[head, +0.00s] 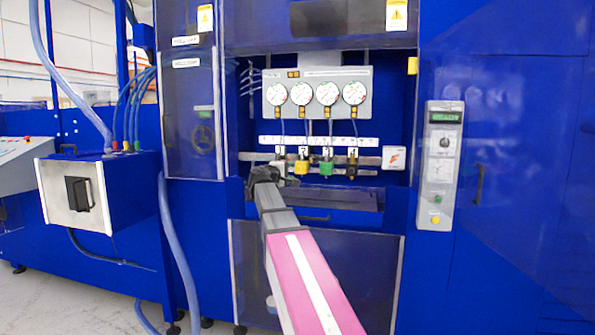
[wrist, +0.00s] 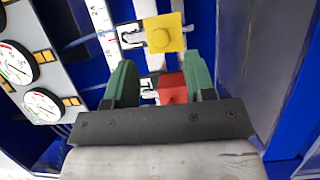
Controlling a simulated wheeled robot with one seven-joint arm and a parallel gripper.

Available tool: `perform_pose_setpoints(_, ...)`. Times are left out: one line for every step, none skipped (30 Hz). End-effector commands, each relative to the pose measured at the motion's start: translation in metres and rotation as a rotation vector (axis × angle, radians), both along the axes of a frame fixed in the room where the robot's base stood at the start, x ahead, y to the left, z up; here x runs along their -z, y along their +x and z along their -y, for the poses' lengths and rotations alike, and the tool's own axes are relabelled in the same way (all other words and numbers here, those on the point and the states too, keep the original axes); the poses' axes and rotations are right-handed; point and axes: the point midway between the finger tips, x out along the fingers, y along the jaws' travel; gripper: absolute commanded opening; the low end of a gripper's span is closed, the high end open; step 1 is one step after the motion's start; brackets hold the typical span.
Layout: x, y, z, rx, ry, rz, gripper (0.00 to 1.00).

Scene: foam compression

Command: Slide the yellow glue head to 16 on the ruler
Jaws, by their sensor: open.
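The yellow glue head (head: 300,167) is second from the left on the rail, under tag 2. In the wrist view the yellow head (wrist: 164,33) sits just beyond my fingertips, apart from them. My gripper (wrist: 160,80) is open, with a green finger on each side of the red glue head (wrist: 172,88) in the picture. I cannot tell whether the fingers reach around it. In the head view my gripper (head: 268,175) hides most of the first head. The ruler (head: 320,141) runs above the heads. It shows partly in the wrist view (wrist: 100,25); its numbers are too small to read surely.
The green head (head: 327,168) and black head (head: 351,171) hang to the right of the yellow one. A panel with gauges (head: 317,92) is above the ruler. A blue ledge (head: 340,198) lies below the heads. A white box (head: 394,157) ends the rail.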

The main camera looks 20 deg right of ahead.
Motion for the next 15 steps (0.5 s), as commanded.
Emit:
perform_pose_setpoints(0.000,0.008,0.009,0.002,0.001,-0.001,0.50)
perform_pose_setpoints(0.000,0.011,0.014,0.002,0.001,-0.001,0.50)
perform_pose_setpoints(0.000,0.014,0.019,0.001,0.001,-0.001,0.50)
perform_pose_setpoints(0.000,0.017,0.023,0.001,0.001,0.000,0.50)
perform_pose_setpoints(0.000,0.019,0.026,0.001,0.001,0.000,0.50)
perform_pose_setpoints(0.000,0.022,0.031,0.001,0.001,0.000,0.50)
perform_pose_setpoints(0.000,0.024,0.034,0.002,0.001,0.000,0.50)
perform_pose_setpoints(0.000,0.025,0.037,0.001,0.001,0.000,0.50)
perform_pose_setpoints(0.000,0.027,0.040,0.001,0.001,0.000,0.50)
perform_pose_setpoints(0.000,0.028,0.042,0.000,0.001,0.000,0.50)
perform_pose_setpoints(0.000,0.030,0.043,0.000,0.001,0.000,0.50)
perform_pose_setpoints(0.000,0.030,0.045,0.000,0.001,0.000,0.50)
perform_pose_setpoints(0.000,0.031,0.046,0.000,0.001,0.000,0.50)
perform_pose_setpoints(0.000,0.031,0.047,0.000,0.001,0.000,0.50)
perform_pose_setpoints(0.001,0.032,0.047,0.000,0.001,0.000,0.50)
